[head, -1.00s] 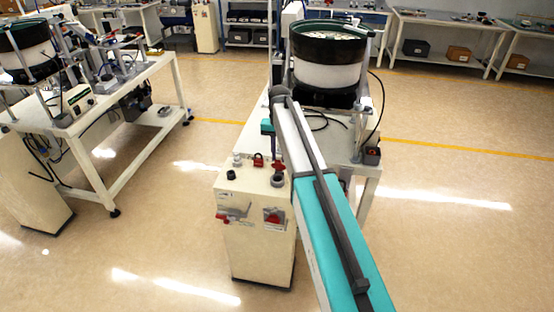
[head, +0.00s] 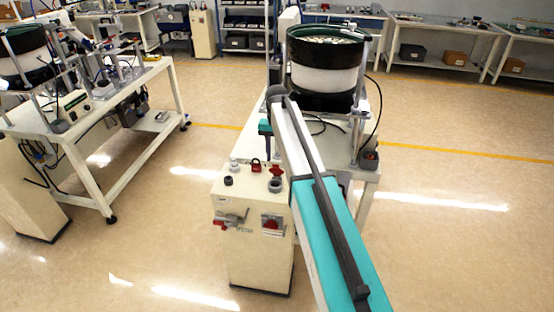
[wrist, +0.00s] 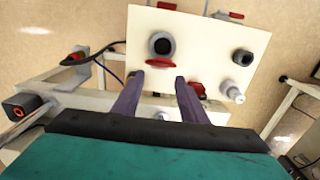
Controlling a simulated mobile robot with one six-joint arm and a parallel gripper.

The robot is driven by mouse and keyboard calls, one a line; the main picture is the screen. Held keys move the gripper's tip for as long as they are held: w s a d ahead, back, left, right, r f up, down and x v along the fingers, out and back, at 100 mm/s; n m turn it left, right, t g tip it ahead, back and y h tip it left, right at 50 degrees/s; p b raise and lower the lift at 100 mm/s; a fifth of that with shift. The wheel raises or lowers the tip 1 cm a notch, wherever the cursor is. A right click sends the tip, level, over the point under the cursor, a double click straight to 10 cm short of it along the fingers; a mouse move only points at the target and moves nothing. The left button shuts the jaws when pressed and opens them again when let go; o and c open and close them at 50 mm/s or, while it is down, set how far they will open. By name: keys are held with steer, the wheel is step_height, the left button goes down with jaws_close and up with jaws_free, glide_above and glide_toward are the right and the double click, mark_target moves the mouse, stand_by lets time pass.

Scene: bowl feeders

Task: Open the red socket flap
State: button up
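The red socket flap (head: 271,223) is on a grey plate at the right of the cream cabinet's front face, and looks closed. In the wrist view a red part (wrist: 167,6) at the top edge appears to be this flap, seen from above. My gripper (wrist: 158,78) is open and empty above the cabinet top, its two purple fingers apart. Its tips point toward a red knob (wrist: 160,63) beside a grey ring (wrist: 161,45); whether they touch anything I cannot tell. In the head view my arm mostly hides the gripper.
The cabinet top (head: 246,190) also carries a red padlock-like part (head: 256,165), a dark knob (head: 228,181) and a pale knob (head: 234,164). A red-handled fitting (head: 230,218) is left of the flap. A bowl feeder (head: 325,75) stands behind. Floor is free in front.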

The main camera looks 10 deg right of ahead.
step_height(320, 180, up, 12)
steer(key=b, duration=0.2)
steer(key=shift+b, duration=0.35)
steer(key=shift+f, duration=0.1)
